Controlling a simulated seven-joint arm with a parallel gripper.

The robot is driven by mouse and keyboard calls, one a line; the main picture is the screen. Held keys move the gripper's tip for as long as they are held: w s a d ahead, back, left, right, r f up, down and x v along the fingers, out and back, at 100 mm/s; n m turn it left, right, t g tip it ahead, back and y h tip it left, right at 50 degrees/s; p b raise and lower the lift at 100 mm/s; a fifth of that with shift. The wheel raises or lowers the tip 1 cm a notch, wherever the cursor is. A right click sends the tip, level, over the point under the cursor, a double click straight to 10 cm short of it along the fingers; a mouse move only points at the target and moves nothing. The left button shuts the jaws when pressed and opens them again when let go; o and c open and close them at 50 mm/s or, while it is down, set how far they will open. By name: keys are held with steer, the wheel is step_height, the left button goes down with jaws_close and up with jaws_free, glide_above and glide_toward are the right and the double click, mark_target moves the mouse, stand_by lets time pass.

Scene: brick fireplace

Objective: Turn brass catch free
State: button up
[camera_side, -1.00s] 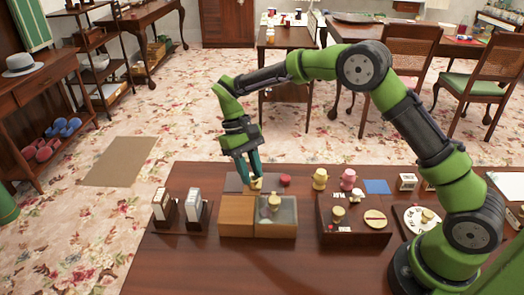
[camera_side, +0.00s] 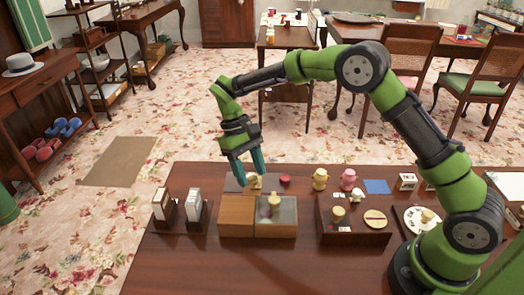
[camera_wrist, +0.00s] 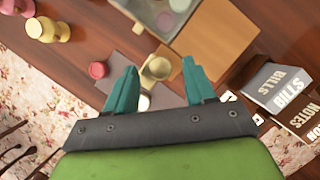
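A brass-coloured knob-like piece, seemingly the brass catch (camera_side: 254,183), sits at the back edge of a wooden box (camera_side: 237,217) with a clear-topped half (camera_side: 284,217). In the wrist view the brass piece (camera_wrist: 158,68) lies between my fingertips, with gaps on both sides. My gripper (camera_side: 252,179) points down over it with its teal fingers apart. The wrist view also shows the gripper (camera_wrist: 160,66) open and empty. A yellowish knob-like object (camera_side: 274,201) shows at the clear half. The catch's lower part and exact turn are hard to make out.
A red disc (camera_side: 285,181) lies just right of the catch. Two upright card holders (camera_side: 193,215) stand left of the box. A dark box with knobs (camera_side: 352,222) stands to its right, with yellow and pink pieces (camera_side: 348,179) behind. The front table strip is clear.

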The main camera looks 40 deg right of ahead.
steer(key=v, duration=1.2)
stand_by(0.3)
steer(key=s+d+r+m+t, duration=0.1)
steer(key=s+t, duration=0.3)
steer(key=s, duration=0.4)
steer(key=s+d+r+m+t+y, duration=0.1)
steer(key=s+d+r+t, duration=0.1)
steer(key=s, duration=0.7)
steer(key=s+d+r+m+t+y, duration=0.1)
steer(key=s+d+t, duration=0.3)
steer(key=s, duration=0.4)
steer(key=shift+s+d+r+m+t, duration=0.25)
steer(key=shift+r+m+t, duration=0.35)
steer(key=shift+r+t, duration=0.2)
